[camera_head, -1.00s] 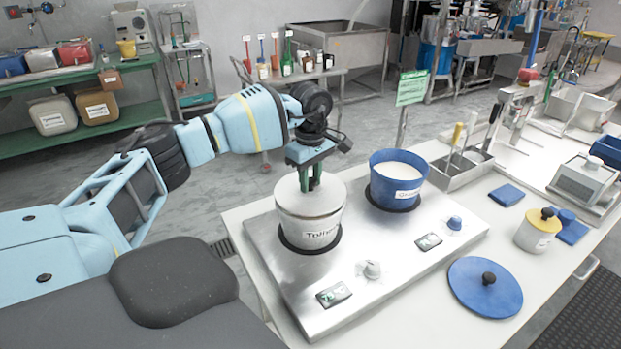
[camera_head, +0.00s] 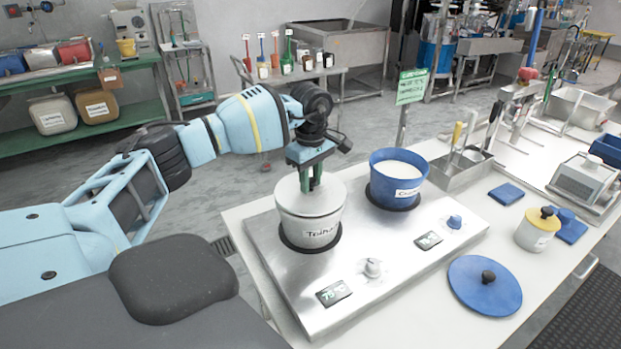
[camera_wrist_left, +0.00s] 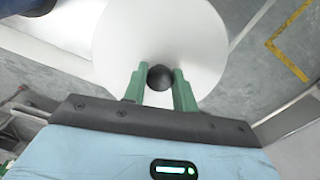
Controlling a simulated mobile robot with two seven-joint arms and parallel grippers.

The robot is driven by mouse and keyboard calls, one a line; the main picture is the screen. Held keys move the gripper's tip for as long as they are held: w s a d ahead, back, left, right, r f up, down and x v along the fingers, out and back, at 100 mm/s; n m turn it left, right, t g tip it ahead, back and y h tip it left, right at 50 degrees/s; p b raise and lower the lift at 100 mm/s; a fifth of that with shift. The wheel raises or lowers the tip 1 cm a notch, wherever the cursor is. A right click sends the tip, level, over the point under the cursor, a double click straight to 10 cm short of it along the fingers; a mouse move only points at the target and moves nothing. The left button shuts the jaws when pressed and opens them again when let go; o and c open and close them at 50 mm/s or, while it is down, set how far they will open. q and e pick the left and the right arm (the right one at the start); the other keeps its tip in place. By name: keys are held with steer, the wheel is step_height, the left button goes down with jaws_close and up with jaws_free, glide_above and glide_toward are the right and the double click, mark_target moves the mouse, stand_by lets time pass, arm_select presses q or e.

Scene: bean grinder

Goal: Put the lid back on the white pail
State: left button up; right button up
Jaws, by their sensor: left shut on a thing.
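The white pail (camera_head: 310,231) stands on the left burner of the steel hot plate. Its white lid (camera_head: 329,196) lies over the pail's top in the head view; whether it is fully seated I cannot tell. My left gripper (camera_head: 311,185) is above the lid, fingers pointing down. In the left wrist view the green fingers (camera_wrist_left: 160,82) are shut on the lid's dark round knob (camera_wrist_left: 160,77), with the white lid (camera_wrist_left: 160,30) behind it. My right gripper is not in view.
A blue pail (camera_head: 384,178) of white contents, uncovered, stands on the right burner. A blue lid (camera_head: 470,290) lies on the table at the front right. A small white pot with a yellow lid (camera_head: 538,226) and a steel tool holder (camera_head: 458,172) stand to the right.

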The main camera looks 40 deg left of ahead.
arm_select(q)
steer(key=o, duration=1.5)
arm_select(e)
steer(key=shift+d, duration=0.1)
arm_select(q)
steer(key=shift+r+p, duration=0.55)
steer(key=shift+r, duration=1.15)
steer(key=shift+r+p, duration=0.5)
steer(key=shift+r, duration=1.3)
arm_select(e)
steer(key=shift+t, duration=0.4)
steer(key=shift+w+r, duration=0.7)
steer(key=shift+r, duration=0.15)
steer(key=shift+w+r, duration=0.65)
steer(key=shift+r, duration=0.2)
arm_select(q)
jaws_close()
steer(key=shift+f, duration=0.1)
